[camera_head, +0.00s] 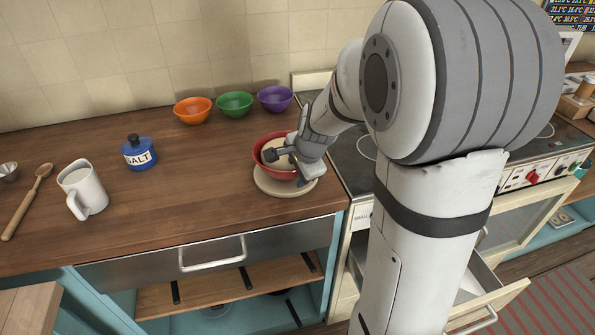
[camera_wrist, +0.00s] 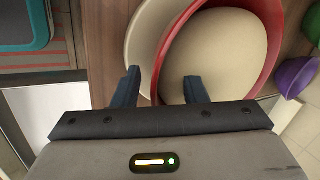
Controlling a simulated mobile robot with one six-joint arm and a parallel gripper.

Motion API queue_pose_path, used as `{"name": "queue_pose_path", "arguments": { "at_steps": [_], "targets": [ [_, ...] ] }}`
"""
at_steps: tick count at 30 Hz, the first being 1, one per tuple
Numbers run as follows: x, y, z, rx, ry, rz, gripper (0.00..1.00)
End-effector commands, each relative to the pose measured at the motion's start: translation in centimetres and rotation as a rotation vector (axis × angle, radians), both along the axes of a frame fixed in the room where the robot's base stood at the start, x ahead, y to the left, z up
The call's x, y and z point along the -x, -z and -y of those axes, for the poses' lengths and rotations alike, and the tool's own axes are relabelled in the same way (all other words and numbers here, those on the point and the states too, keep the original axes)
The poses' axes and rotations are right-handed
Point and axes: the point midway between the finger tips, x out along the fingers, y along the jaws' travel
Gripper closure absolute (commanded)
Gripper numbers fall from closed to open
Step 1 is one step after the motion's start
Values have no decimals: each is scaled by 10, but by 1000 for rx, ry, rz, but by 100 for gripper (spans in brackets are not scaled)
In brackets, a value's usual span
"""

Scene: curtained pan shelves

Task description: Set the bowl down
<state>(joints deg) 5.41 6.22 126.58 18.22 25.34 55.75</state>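The red bowl (camera_head: 266,163) is over a cream plate (camera_head: 268,188) on the wooden counter and appears to rest on it. A pale round area fills the bowl's inside; I cannot tell if it is contents or a second dish. My gripper (camera_head: 284,155) is at the bowl's right side, partly hiding it. In the wrist view my gripper (camera_wrist: 161,90) has its fingers apart, one outside the rim over the plate (camera_wrist: 142,32) and one inside the bowl (camera_wrist: 268,52). The wall passes between them with visible gaps.
Orange (camera_head: 193,111), green (camera_head: 235,104) and purple (camera_head: 275,99) bowls stand behind. A blue salt jar (camera_head: 139,154), white mug (camera_head: 84,190) and wooden spoon (camera_head: 26,203) are to the left. The stove (camera_head: 350,160) is just right. Counter left of the plate is clear.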

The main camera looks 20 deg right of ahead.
Motion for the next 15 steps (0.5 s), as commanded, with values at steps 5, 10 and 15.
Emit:
{"name": "queue_pose_path", "arguments": {
  "at_steps": [5,10,15],
  "targets": [
    [1,1,0,0,0,-3,61],
    [3,-8,1,0,0,0,61],
    [14,-34,4,0,-1,4,61]
  ]
}}
